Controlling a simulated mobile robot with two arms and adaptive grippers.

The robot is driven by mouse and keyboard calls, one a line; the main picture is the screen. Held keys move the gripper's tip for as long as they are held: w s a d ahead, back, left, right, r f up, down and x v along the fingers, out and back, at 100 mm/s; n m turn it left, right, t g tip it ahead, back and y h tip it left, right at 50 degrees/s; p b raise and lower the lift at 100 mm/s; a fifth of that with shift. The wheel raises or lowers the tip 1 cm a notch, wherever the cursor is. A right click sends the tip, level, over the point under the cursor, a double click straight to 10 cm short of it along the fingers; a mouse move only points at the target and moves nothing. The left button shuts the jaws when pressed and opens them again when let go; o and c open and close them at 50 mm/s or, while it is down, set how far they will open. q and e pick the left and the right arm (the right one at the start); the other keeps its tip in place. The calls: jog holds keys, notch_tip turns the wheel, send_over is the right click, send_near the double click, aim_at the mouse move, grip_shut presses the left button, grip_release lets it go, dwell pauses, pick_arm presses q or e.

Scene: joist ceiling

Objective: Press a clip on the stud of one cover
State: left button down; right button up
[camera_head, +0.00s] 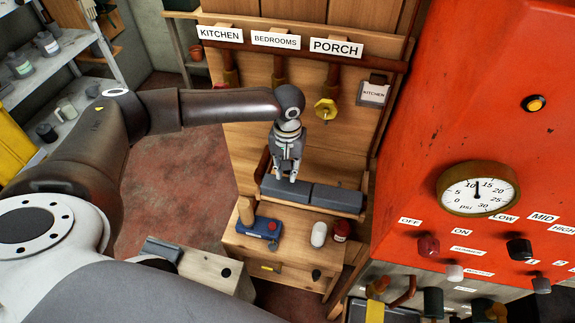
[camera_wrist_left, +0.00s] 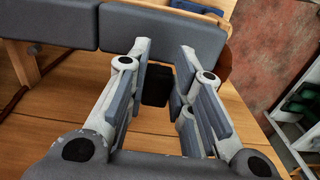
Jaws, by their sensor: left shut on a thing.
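Two grey-blue padded covers lie end to end in a wooden frame on the bench, a left one (camera_head: 272,187) and a right one (camera_head: 338,199). They also show at the top of the left wrist view, one at the left (camera_wrist_left: 50,22) and one in the middle (camera_wrist_left: 125,28). My left gripper (camera_head: 287,178) points down at the left cover. In the left wrist view its fingers (camera_wrist_left: 164,58) are shut on a small dark block, seemingly the clip (camera_wrist_left: 157,88). Whether the clip touches the cover cannot be told. My right gripper is not in view.
A blue tool with a wooden knob (camera_head: 259,226), a white jar (camera_head: 319,234) and a red jar (camera_head: 341,231) stand on the bench before the covers. A red machine (camera_head: 470,110) with a gauge fills the right. Labelled pipes and a yellow valve (camera_head: 326,109) are behind.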

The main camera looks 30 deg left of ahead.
aim_at(287, 181)
pick_arm(q)
jog(key=shift+f, duration=0.8)
dwell(0.4)
jog(key=shift+s+f, duration=0.1)
jog(key=shift+f, duration=0.15)
jog(key=shift+f, duration=0.5)
jog(key=c, duration=1.2)
grip_release()
